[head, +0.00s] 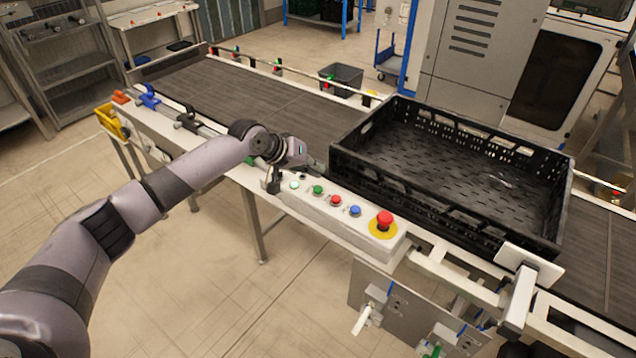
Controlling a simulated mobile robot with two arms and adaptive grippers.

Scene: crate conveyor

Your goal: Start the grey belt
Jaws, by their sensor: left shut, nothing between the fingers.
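The grey belt (215,90) runs from the back left to the front right. A pale control box (335,215) is mounted on its near rail. From left to right the box carries a white button (294,185), a green button (318,190), a red button (336,200), a blue button (355,211) and a large red mushroom button (384,220) on a yellow disc. My left gripper (273,185) is shut and empty at the left end of the box, close to the white button. I cannot tell whether it touches anything. My right gripper is out of view.
A large empty black crate (455,215) stands on the belt right behind the control box. A white stop bracket (525,285) is at its near right corner. Blue, black and orange clamps line the rail at left. A grey bin (342,78) stands behind the belt.

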